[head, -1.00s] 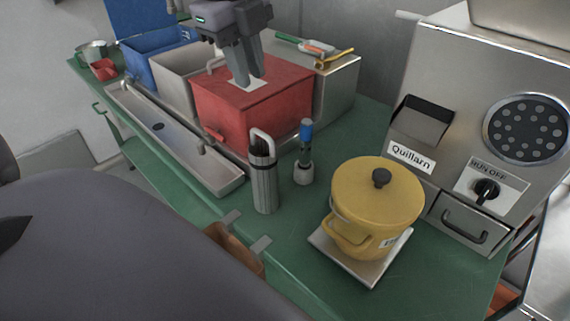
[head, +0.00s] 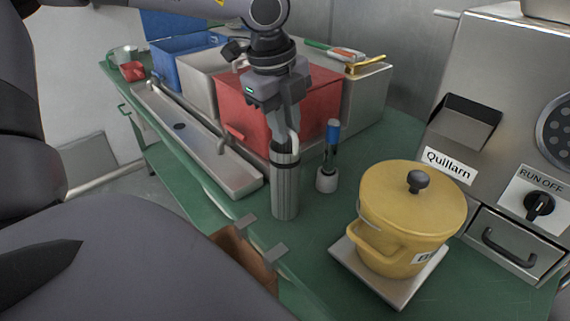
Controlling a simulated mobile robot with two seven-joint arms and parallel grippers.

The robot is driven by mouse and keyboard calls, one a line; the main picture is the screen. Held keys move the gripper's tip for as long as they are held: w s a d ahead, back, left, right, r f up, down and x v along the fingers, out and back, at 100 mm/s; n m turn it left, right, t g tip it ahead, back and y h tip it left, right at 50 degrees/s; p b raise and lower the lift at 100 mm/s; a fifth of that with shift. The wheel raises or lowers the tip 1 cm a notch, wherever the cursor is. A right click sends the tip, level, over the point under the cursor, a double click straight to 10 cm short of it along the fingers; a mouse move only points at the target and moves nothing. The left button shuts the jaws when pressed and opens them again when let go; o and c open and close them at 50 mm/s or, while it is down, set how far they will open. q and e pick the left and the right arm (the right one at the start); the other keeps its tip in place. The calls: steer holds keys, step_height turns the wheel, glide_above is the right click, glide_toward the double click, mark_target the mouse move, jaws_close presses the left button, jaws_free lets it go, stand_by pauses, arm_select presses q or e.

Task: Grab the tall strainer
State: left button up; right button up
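The tall strainer appears to be the slim ribbed metal cylinder (head: 285,192), which stands upright on the green table with a pale loop handle at its top. My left gripper (head: 287,138) points down at the strainer's top, its fingers beside or over the handle. The fingers overlap from this angle, so I cannot tell whether they are open, shut, or touching the handle. The strainer's rim is partly hidden behind them. My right gripper is not in view.
A small blue-topped tool in a pale holder (head: 327,178) stands close right of the strainer. A yellow lidded pot (head: 405,222) is front right, before the Quillarn machine (head: 450,165). A red box (head: 318,98) is behind, and a metal trough (head: 195,140) is left.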

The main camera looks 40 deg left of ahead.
arm_select(q)
steer(key=shift+w+f, duration=0.15)
steer(key=shift+f, duration=0.6)
jaws_close()
steer(key=shift+r, duration=0.1)
